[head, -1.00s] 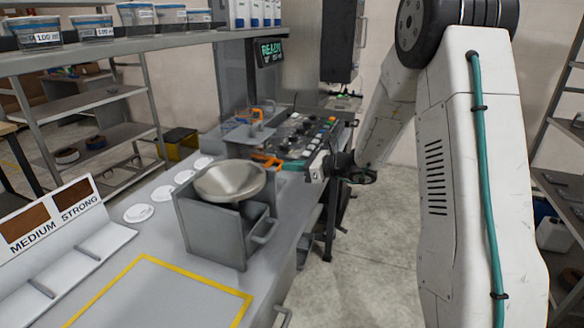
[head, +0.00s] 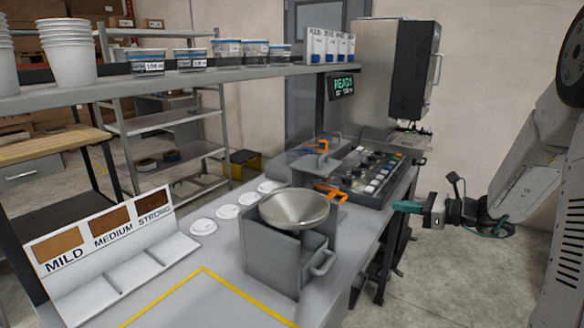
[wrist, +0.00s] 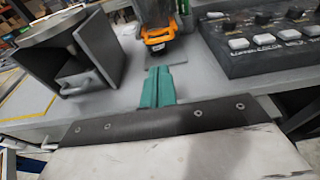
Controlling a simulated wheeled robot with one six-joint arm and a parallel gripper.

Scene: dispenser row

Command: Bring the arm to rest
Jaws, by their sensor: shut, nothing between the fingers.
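My gripper (head: 406,206) is in the right half of the head view, with teal fingers shut and nothing between them. It points left, toward the counter's right edge, beside the button panel (head: 368,172). In the wrist view the teal fingers (wrist: 158,85) lie together at the counter's front edge, pointing at an orange-latched clear device (wrist: 158,38). My arm comes in from the right side of the head view.
A grey stand with a metal funnel (head: 294,209) is on the counter, left of my gripper. A sample board (head: 112,240) and several white lids (head: 228,212) lie farther left. A shelf (head: 200,78) runs above. Open floor (head: 450,260) lies below my gripper.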

